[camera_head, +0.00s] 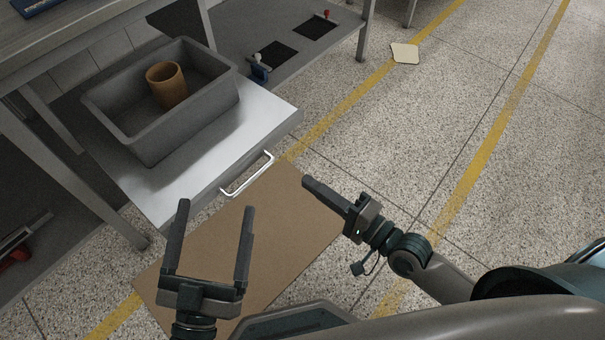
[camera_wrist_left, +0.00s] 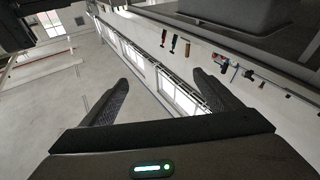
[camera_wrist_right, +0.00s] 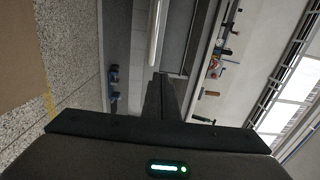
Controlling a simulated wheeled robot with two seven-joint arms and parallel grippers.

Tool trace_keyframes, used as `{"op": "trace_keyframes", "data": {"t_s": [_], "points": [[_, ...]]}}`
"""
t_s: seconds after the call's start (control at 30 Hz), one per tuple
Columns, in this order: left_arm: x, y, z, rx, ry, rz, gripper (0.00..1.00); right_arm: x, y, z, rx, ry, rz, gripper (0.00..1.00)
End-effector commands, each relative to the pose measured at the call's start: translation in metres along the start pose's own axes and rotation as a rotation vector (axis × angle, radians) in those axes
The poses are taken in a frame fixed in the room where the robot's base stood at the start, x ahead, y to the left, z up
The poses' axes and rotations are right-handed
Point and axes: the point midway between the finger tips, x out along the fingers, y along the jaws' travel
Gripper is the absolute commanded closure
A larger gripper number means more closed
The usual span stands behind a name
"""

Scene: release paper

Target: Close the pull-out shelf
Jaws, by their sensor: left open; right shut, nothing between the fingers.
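The pull-out shelf (camera_head: 273,115) is a grey metal panel that sticks out from under the workbench in the head view. Its silver bar handle (camera_head: 248,175) is on the front edge and also shows in the right wrist view (camera_wrist_right: 154,30). My left gripper (camera_head: 215,205) is open and empty, in front of the shelf's near front corner and left of the handle. My right gripper (camera_head: 306,182) is shut and empty, in front of the shelf, to the right of the handle and apart from it.
A grey bin (camera_head: 150,145) holding a brown cup (camera_head: 167,84) sits on the shelf. A brown mat (camera_head: 290,215) lies on the speckled floor below. A lower bench shelf (camera_head: 290,60) carries small tools behind. The floor at right is open, with yellow lines.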

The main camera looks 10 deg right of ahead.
Motion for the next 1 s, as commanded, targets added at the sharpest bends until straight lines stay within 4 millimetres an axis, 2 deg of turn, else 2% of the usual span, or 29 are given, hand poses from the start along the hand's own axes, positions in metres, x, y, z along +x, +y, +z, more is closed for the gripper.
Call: {"op": "trace_keyframes", "data": {"t_s": [0.27,0.7,1.0], "points": [[-0.001,0.002,-0.007,0.003,0.046,0.002,0.16,0.036,-0.001,0.000,0.002,0.001,-0.005,1.00],[-0.012,0.013,-0.042,0.000,0.241,0.020,0.16,0.111,0.000,0.000,0.001,0.000,-0.003,1.00],[-0.010,0.009,-0.053,0.010,0.299,0.019,0.16,0.131,0.000,0.000,0.001,0.000,0.000,1.00]]}}
